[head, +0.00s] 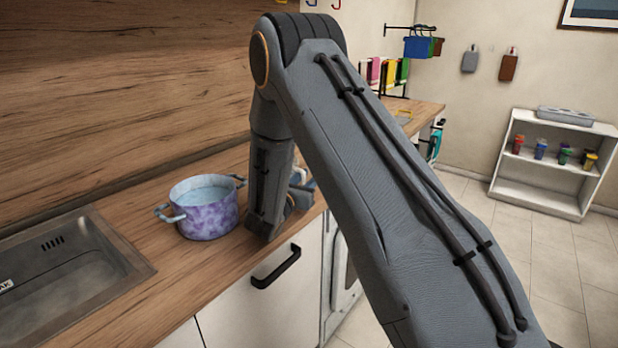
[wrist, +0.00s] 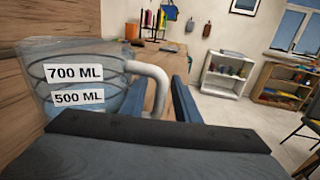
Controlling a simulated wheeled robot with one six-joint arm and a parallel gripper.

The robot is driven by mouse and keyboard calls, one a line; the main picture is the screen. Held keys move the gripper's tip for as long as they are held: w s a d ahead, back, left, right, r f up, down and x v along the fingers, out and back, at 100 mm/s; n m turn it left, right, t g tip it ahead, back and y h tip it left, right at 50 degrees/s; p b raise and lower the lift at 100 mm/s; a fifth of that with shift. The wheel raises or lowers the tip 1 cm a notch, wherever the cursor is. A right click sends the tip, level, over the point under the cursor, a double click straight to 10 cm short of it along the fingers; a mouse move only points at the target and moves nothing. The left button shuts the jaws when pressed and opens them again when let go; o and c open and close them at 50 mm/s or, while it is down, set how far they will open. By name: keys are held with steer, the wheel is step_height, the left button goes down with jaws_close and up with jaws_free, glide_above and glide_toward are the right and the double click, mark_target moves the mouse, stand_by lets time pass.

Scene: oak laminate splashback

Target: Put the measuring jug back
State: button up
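The measuring jug (wrist: 75,85) stands at the left of the wrist view. It is clear, with dark bands, labels reading 700 ML and 500 ML, and a bluish lower part. Its pale curved handle (wrist: 152,72) reaches right, between the two blue fingers of my gripper (wrist: 160,100). The fingers look apart, with a gap beside the handle. In the head view my arm hides the gripper and most of the jug; only pale bluish bits show beside the arm over the counter.
A purple pot (head: 207,212) with pale handles stands on the wooden counter (head: 165,250), left of my arm. A sink (head: 60,270) is at the far left. A white shelf (head: 550,165) stands across the tiled floor. The splashback (head: 120,80) rises behind the counter.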

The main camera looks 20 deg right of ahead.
steer(key=shift+r, duration=0.2)
steer(key=b+v, duration=0.2)
steer(key=v, duration=0.9)
steer(key=shift+s+a+f, duration=0.1)
steer(key=shift+s+a, duration=0.1)
steer(key=s+d+f+m+g, duration=0.2)
steer(key=s+d+m+g, duration=0.4)
steer(key=s, duration=0.4)
steer(key=s+d+f+m+g, duration=0.2)
steer(key=s+d+m+g, duration=0.35)
steer(key=s, duration=0.35)
steer(key=s+f+m+g+y, duration=0.1)
steer(key=s+m+g+y, duration=0.3)
steer(key=s, duration=0.4)
steer(key=s+a+m+t+y, duration=0.2)
steer(key=s+a+m+y, duration=0.1)
steer(key=a+m+y, duration=0.5)
steer(key=shift+s+a+m+t, duration=0.4)
steer(key=shift+a+m, duration=0.7)
steer(key=shift+m, duration=0.85)
